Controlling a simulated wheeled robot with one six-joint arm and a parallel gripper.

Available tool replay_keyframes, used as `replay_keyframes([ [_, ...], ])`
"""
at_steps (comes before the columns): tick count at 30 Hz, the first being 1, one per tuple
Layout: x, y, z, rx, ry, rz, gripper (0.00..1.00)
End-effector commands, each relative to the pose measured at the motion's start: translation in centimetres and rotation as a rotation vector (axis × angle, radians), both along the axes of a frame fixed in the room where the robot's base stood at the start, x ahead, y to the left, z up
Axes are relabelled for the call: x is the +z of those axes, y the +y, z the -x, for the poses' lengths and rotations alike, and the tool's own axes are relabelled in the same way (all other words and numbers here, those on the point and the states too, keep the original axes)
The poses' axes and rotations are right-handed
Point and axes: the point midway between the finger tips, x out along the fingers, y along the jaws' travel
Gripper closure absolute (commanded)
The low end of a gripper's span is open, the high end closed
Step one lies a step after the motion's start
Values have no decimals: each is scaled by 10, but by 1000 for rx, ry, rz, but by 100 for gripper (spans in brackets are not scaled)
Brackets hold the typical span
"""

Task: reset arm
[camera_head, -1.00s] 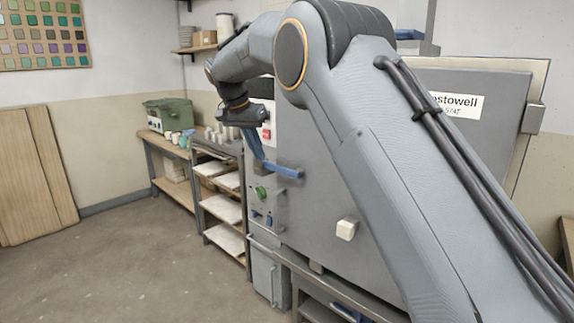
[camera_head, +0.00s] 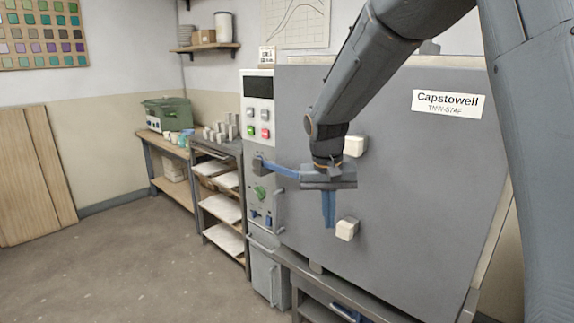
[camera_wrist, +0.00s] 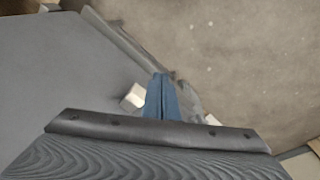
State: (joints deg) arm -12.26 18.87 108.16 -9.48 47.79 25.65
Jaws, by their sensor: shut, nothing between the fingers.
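My gripper (camera_head: 328,222) hangs pointing down in front of the grey door of the kiln (camera_head: 400,180) labelled Capstowell. Its blue fingers are together with nothing between them. In the wrist view the shut fingers (camera_wrist: 161,98) show in the lower middle, with a white door block (camera_wrist: 133,97) just left of them. In the head view the lower white block (camera_head: 347,229) is right of the fingertips, and the upper white block (camera_head: 356,146) is right of the wrist. The gap between fingers and door cannot be judged exactly.
A control panel (camera_head: 259,130) with buttons and a blue lever (camera_head: 278,170) stands left of my gripper. A shelf rack (camera_head: 222,208) with pale boards and a bench (camera_head: 165,165) with a green box (camera_head: 168,113) are further left. The floor (camera_head: 130,260) in front is clear.

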Motion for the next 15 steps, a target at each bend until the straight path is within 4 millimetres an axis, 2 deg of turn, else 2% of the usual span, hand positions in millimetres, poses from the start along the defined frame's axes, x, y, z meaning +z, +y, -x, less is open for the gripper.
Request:
replay_keyframes([
  [1, -10, -16, 26, 12, 15, -10, 100],
  [3, -24, -34, 60, 38, 31, -27, 100],
  [9, -61, -70, 159, 97, 61, -68, 100],
  [12, -74, -80, 196, 116, 68, -78, 100],
  [15, -81, -86, 219, 128, 71, -85, 100],
])
